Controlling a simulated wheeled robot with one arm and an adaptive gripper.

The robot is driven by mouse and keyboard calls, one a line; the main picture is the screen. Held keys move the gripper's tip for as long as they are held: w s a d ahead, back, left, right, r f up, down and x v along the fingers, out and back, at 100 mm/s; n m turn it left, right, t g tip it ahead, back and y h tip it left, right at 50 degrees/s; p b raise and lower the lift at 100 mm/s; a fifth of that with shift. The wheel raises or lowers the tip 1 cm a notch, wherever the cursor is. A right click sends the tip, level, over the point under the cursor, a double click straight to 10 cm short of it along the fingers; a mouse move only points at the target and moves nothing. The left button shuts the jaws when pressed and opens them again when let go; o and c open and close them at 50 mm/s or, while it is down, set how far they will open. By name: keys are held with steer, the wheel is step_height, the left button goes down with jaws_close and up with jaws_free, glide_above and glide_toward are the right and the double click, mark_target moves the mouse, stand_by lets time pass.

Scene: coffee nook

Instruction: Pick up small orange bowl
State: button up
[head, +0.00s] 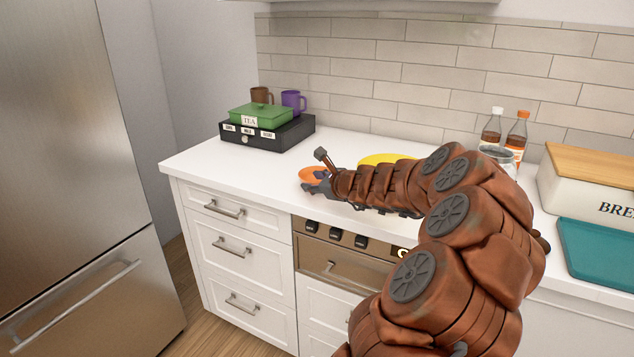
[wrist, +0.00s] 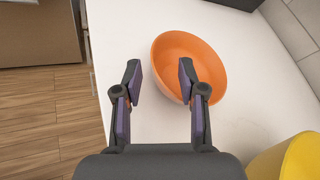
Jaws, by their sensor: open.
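The small orange bowl (wrist: 208,58) stands upright and empty on the white counter in the wrist view. In the head view the bowl (head: 309,175) is partly hidden by my gripper (head: 319,171). My gripper (wrist: 158,82) is open and empty in the wrist view. I cannot tell whether the right finger touches the bowl.
A yellow bowl (wrist: 292,162) is close by at the lower right of the wrist view. A black box (head: 267,137) with a green tea tin (head: 262,115) stands at the counter's back left. The white counter's (head: 235,165) front edge is near. Bottles (head: 516,133) and a bread box (head: 590,185) stand right.

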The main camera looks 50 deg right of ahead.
mark_target(305, 181)
steer(key=shift+a+x, duration=0.2)
steer(key=shift+x, duration=1.75)
steer(key=shift+r, duration=0.1)
jaws_close()
